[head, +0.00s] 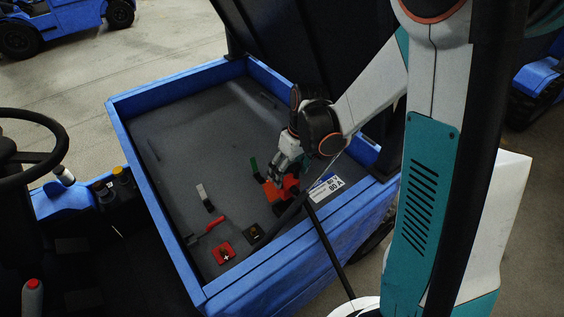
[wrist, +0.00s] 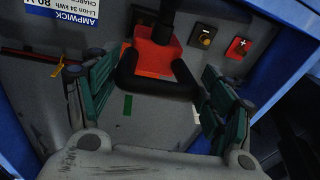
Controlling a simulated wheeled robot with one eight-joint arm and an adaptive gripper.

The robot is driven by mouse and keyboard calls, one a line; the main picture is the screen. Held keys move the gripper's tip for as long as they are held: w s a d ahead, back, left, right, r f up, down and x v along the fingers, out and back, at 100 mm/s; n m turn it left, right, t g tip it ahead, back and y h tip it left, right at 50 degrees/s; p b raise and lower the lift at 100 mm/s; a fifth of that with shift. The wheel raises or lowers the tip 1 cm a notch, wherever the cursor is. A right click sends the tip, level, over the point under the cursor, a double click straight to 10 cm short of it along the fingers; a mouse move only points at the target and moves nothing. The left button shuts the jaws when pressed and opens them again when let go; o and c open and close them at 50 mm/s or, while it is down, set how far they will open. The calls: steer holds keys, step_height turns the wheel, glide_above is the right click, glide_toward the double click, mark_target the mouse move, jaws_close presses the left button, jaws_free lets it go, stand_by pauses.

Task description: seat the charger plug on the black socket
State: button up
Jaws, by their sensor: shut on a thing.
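The charger plug (head: 279,189) is a red-orange block, with a black handle loop visible in the wrist view (wrist: 153,57). My gripper (head: 284,176) is shut on the plug, and its green-padded fingers (wrist: 157,92) stand either side of the handle. The black socket (head: 254,233), marked with a minus, lies on the grey deck, left of and nearer than the plug in the head view. In the wrist view the black socket (wrist: 205,38) is right of the plug, clearly apart from it. The plug's underside is hidden.
A red socket (head: 223,254) marked plus sits beside the black one. A red lever (head: 207,228), a white tag (head: 204,197) and a green tag (head: 254,168) are on the deck. A blue rim (head: 160,205) encloses it. A dark cable (head: 293,211) runs from the plug, near a white label (head: 326,187).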

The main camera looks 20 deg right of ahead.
mark_target(289, 180)
steer(key=shift+w+f+b, duration=0.15)
steer(key=shift+w+f, duration=0.1)
steer(key=shift+f, duration=0.25)
steer(key=shift+w+f+b, duration=0.15)
steer(key=shift+w+f, duration=0.1)
steer(key=shift+f, duration=0.2)
steer(key=shift+s+f+b, duration=0.15)
steer(key=shift+f+b, duration=0.25)
steer(key=shift+f, duration=0.1)
steer(key=shift+f+b, duration=1.4)
steer(key=shift+f, duration=0.85)
steer(key=shift+b, duration=0.35)
steer(key=shift+f, duration=0.1)
steer(key=shift+f+b, duration=1.25)
steer(key=shift+b, duration=0.05)
steer(key=shift+d+f+b, duration=0.1)
steer(key=shift+f+b, duration=0.95)
steer(key=shift+b, duration=0.15)
steer(key=o, duration=1.3)
steer(key=shift+c, duration=0.2)
